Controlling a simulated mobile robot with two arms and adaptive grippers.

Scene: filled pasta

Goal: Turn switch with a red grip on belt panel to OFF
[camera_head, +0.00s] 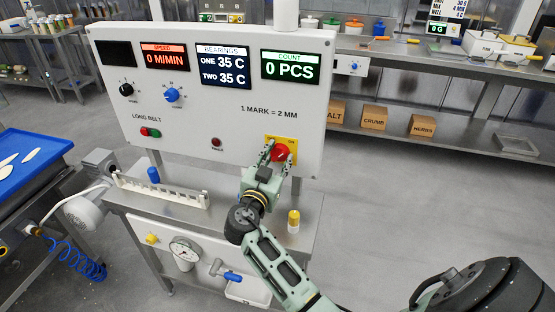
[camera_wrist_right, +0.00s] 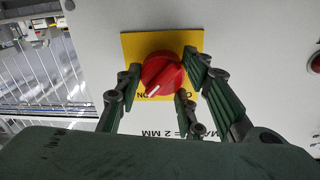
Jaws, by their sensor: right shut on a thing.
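The red switch grip (camera_head: 281,153) sits on a yellow plate (camera_head: 291,141) at the lower right of the white belt panel (camera_head: 205,115). In the right wrist view the red grip (camera_wrist_right: 162,72) shows with a white mark, on the yellow plate (camera_wrist_right: 133,43). This view is upside down. The mark points toward the "ON" lettering at the lower left; the "OFF" label on the other side is partly hidden by a finger. My right gripper (camera_head: 276,155) is shut on the red grip, fingers on both sides of it (camera_wrist_right: 158,82). My left gripper is not in view.
The panel also holds a black knob (camera_head: 127,90), a blue knob (camera_head: 172,95), a small red lamp or button (camera_head: 216,142) and displays reading zero speed and count.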

